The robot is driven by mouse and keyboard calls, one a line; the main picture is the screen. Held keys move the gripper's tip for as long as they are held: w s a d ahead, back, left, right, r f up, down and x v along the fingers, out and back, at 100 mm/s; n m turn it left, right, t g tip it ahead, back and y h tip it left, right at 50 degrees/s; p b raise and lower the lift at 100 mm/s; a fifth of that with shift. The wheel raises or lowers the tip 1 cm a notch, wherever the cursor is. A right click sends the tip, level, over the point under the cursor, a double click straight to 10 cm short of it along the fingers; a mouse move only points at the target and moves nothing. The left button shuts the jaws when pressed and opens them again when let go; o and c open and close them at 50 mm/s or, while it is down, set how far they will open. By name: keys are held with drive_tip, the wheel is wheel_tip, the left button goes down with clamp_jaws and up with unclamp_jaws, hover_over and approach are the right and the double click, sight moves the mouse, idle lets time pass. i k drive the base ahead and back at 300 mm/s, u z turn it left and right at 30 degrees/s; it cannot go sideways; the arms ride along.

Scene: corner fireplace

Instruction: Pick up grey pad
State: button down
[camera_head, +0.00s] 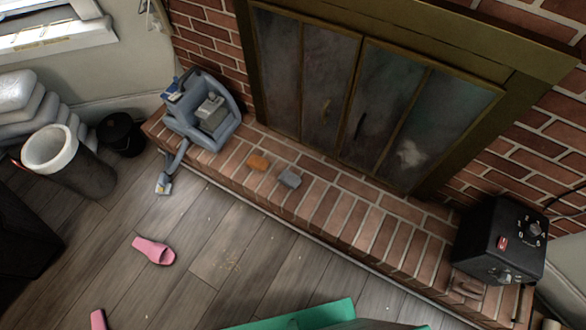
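A small grey pad (289,179) lies on the raised brick hearth (335,205), near its front edge and in front of the fireplace doors. An orange-brown block (258,162) of similar size lies just to its left, with a small gap between them. My gripper is not in view.
A blue-grey machine (205,112) stands on the hearth's left end and a black box with dials (500,240) at its right end. A bin (70,160), pink slippers (153,251) and a green object (300,315) are on the floor. The wooden floor before the hearth is mostly clear.

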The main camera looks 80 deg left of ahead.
sight(287, 178)
drive_tip(key=u, duration=2.55)
